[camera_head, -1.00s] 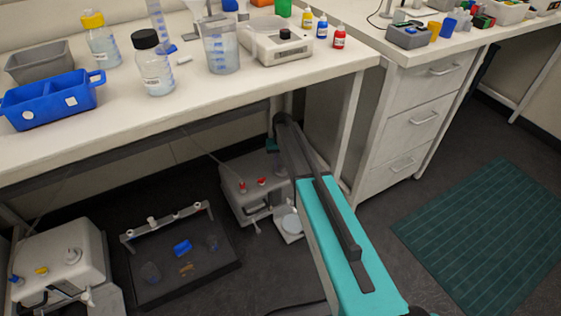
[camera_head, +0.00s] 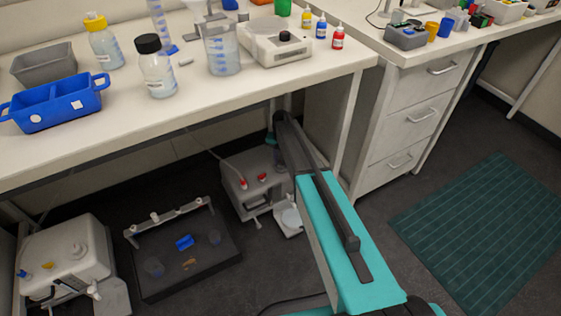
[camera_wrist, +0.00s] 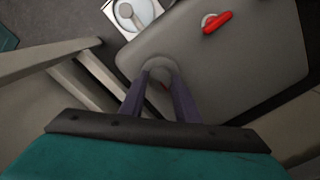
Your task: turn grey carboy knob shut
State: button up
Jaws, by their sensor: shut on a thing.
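The grey carboy (camera_head: 243,164) stands on the floor under the bench, with two red knobs on its top, a left one (camera_head: 243,184) and a right one (camera_head: 262,178). In the wrist view the carboy's top (camera_wrist: 255,75) fills the middle. My gripper (camera_wrist: 160,86) is over it, its two fingers shut on a knob at a round grey neck (camera_wrist: 158,65). Another red knob (camera_wrist: 217,22) lies free to the upper right. In the head view my arm hides the gripper.
A white round dish on a pale base (camera_head: 290,218) stands beside the carboy. A dark tray with a rail (camera_head: 185,262) and a whitish carboy (camera_head: 65,260) are to the left. The bench edge and leg (camera_head: 352,125) are close to my arm. A green mat (camera_head: 480,230) lies at right.

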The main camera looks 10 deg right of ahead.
aim_at(281, 163)
jog(key=shift+s+f, duration=0.1)
jog(key=shift+s, duration=0.1)
jog(key=o, duration=1)
jog(key=shift+o, duration=0.2)
jog(key=shift+w, duration=0.1)
jog(key=shift+r, duration=0.2)
notch_tip(281, 163, up, 14)
jog(key=p, duration=0.1)
jog(key=shift+f, duration=0.2)
